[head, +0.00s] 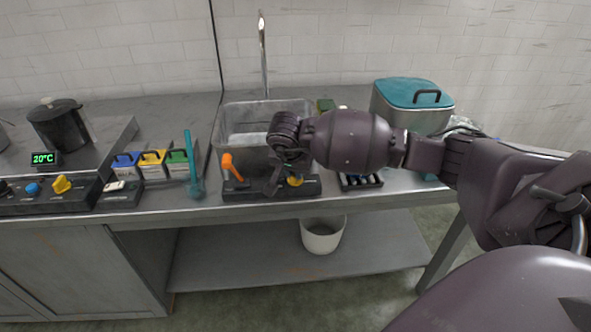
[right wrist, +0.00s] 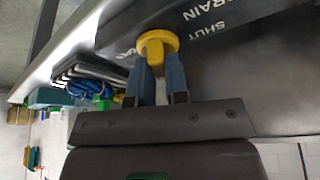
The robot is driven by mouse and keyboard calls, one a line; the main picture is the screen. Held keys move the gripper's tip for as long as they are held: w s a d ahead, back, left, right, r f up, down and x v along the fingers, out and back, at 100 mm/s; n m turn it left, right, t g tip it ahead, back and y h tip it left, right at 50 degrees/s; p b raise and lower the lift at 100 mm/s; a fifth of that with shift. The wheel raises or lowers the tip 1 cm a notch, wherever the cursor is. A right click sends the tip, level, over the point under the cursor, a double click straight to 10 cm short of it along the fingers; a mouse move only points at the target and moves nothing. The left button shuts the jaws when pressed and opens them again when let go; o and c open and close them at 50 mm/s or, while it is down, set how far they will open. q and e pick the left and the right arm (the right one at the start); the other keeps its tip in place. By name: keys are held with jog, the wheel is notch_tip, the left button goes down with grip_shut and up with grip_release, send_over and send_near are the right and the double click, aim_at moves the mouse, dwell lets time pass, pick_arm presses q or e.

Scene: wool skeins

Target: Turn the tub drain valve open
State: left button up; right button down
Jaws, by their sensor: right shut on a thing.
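The yellow drain valve handle (right wrist: 155,43) sits on a dark panel marked DRAIN and SHUT in the right wrist view. My right gripper (right wrist: 158,72) has one blue-grey finger on each side of the handle's grip and is shut on it. In the head view the yellow handle (head: 295,181) shows partly beside my right gripper (head: 284,180), at the right part of the valve panel (head: 255,193). My left gripper is not in view.
An orange lever (head: 231,166) stands on the panel's left part. A teal tool (head: 194,170) and several coloured boxes (head: 152,166) are farther left. A teal-lidded container (head: 410,100) stands at the right. A white bucket (head: 322,236) is on the lower shelf.

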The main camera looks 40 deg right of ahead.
jog(key=shift+a+r, duration=0.1)
jog(key=shift+a, duration=0.1)
jog(key=c, duration=1.1)
grip_release()
jog(key=shift+w, duration=0.1)
jog(key=shift+c, duration=0.2)
jog(key=shift+o, duration=1.3)
jog(key=shift+r, duration=0.4)
jog(key=p+v, duration=0.1)
jog(key=v, duration=0.9)
jog(key=shift+p, duration=0.35)
